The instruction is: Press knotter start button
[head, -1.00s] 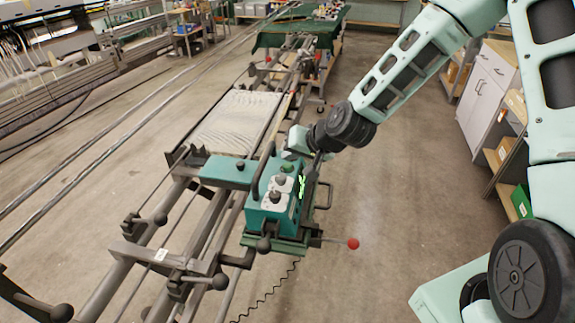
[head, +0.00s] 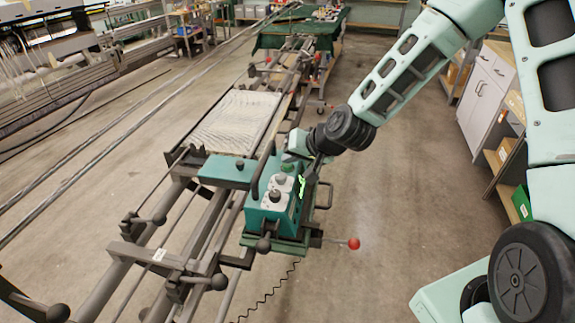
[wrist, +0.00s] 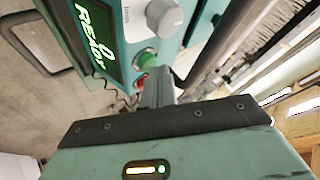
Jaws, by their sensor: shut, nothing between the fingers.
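The teal knotter (head: 266,214) sits on the frame rail, with a light control panel on top. Its green button (head: 288,167) is at the panel's far end in the head view, and it also shows in the wrist view (wrist: 146,58). A red button (wrist: 141,82) is beside it, partly covered by my fingers.
A grey knob (wrist: 164,19) stands near the green button. A dark curved handle (head: 264,168) rises beside the knotter, and a red-ended lever (head: 353,243) sticks out at its right. A reed-like panel (head: 236,122) lies behind. Floor to the right is clear up to the cabinets (head: 488,98).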

